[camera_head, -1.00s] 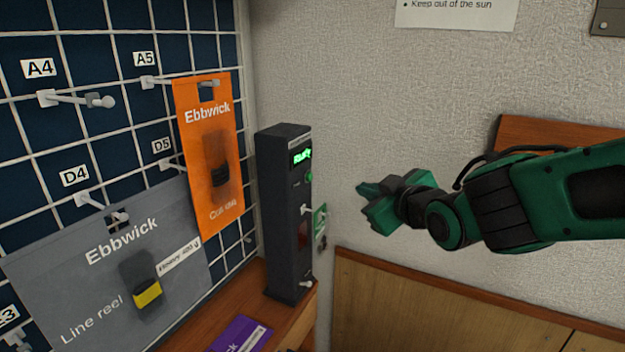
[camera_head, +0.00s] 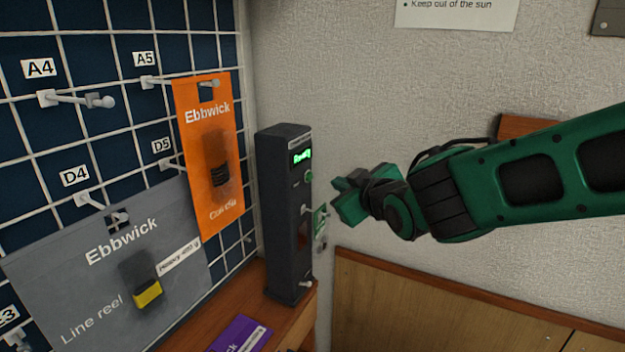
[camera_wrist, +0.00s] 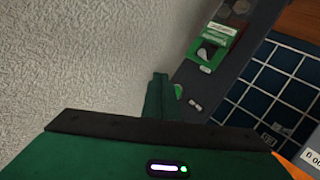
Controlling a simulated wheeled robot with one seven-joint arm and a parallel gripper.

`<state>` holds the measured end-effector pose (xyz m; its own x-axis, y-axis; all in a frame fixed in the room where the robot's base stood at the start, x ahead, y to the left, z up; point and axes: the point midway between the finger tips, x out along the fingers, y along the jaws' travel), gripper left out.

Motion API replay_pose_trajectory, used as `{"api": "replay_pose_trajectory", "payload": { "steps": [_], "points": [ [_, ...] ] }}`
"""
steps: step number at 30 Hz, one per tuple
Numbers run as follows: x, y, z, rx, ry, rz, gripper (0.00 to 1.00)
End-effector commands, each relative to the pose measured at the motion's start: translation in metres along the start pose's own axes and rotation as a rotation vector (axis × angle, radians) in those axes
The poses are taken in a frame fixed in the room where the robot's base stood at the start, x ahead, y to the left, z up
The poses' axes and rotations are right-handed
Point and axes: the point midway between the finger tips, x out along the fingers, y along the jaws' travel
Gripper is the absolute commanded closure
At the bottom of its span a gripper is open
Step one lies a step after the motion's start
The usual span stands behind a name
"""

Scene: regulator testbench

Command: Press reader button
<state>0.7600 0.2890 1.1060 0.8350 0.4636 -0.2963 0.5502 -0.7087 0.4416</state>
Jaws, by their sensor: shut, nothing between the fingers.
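The reader (camera_head: 283,215) is a tall dark box standing upright on a wooden shelf, with a lit green display (camera_head: 301,156) near its top. The green round reader button (camera_head: 309,177) sits just below the display. My gripper (camera_head: 338,198) is shut and empty, to the right of the reader and apart from it in the head view. In the wrist view the shut fingers (camera_wrist: 158,88) point toward the reader's face (camera_wrist: 212,90), and part of the green button (camera_wrist: 179,91) shows right beside the fingertips. Whether they touch it cannot be told.
A pegboard (camera_head: 75,135) with hooks fills the left, holding an orange Ebbwick card (camera_head: 208,130) and a grey Line reel card (camera_head: 100,280). A purple card (camera_head: 240,335) lies on the shelf (camera_head: 205,322). Open space lies before the textured wall (camera_head: 400,110).

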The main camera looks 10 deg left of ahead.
Motion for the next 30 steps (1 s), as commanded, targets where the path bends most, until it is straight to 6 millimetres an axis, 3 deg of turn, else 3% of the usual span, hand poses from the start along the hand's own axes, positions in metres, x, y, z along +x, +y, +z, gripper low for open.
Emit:
{"api": "replay_pose_trajectory", "payload": {
  "steps": [10, 30],
  "points": [
    [0.021, -0.015, -0.015, 0.000, 0.001, 0.000, 1.00],
    [0.023, -0.017, -0.017, 0.001, 0.000, 0.000, 1.00]
  ]
}}
